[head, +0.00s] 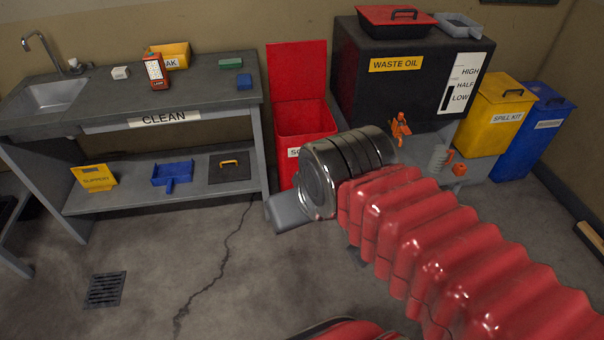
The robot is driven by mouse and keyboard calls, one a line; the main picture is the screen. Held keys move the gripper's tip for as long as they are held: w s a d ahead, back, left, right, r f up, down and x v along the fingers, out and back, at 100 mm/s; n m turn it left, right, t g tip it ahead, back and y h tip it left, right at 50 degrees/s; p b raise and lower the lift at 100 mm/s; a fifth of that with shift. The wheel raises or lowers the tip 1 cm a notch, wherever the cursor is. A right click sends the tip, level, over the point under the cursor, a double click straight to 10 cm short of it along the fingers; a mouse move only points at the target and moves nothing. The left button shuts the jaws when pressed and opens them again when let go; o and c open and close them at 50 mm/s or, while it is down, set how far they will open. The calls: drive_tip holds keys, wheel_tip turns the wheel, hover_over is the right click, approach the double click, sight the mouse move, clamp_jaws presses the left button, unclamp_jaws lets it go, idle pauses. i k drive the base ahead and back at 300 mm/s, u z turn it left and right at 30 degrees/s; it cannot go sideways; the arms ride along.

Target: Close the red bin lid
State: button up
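The red bin (305,118) stands on the floor between the grey workbench and the black waste oil tank. Its red lid (297,70) is open and stands upright at the back of the bin. A white label on the bin's front is partly covered by my arm. My red, ribbed arm reaches in from the lower right. My gripper (285,212) shows as a grey end piece pointing left, in front of the bin in the picture and apart from the lid. Its fingers cannot be made out, and I see nothing held.
The workbench (205,98) stands left of the bin, with small items on top and on its lower shelf. The waste oil tank (400,75), yellow spill kit bin (493,112) and blue bin (540,125) stand right. Open floor with a drain (105,290) lies in front.

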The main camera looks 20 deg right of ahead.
sight(297, 70)
drive_tip(key=i, duration=0.9)
drive_tip(key=z, duration=0.8)
drive_tip(key=k, duration=0.6)
drive_tip(key=z, duration=0.3)
drive_tip(key=i, duration=0.65)
drive_tip(key=z, duration=0.1)
